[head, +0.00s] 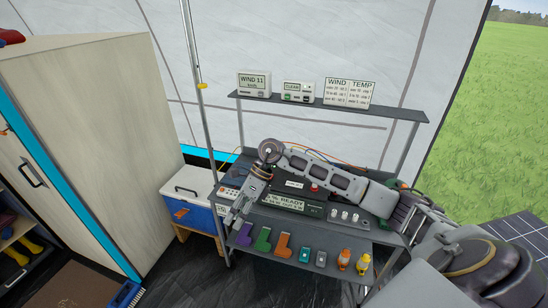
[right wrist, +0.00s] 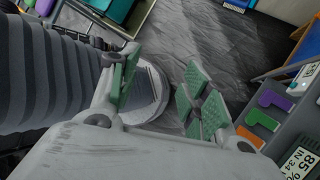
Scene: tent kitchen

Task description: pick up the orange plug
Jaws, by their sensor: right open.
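Two orange pieces stand on the lower shelf in the head view. One is an L-shaped orange piece (head: 283,246) beside a green (head: 263,240) and a purple (head: 244,235) L-shaped one. The other is a rounded orange piece (head: 343,260) beside a yellow one (head: 363,264). I cannot tell for sure which is the plug. My right gripper (head: 232,218) is open and empty, above and left of the shelf row, apart from both. Its spread green-padded fingers (right wrist: 165,88) show in the right wrist view, with the L-shaped orange piece (right wrist: 248,138) at right. My left gripper is not in view.
Teal (head: 305,252) and grey (head: 320,258) pieces stand between the two orange ones. A blue cooler (head: 200,215) stands left of the rack, beside a tall wooden cabinet (head: 100,130). My right arm crosses the crowded middle shelf. Dark floor lies in front.

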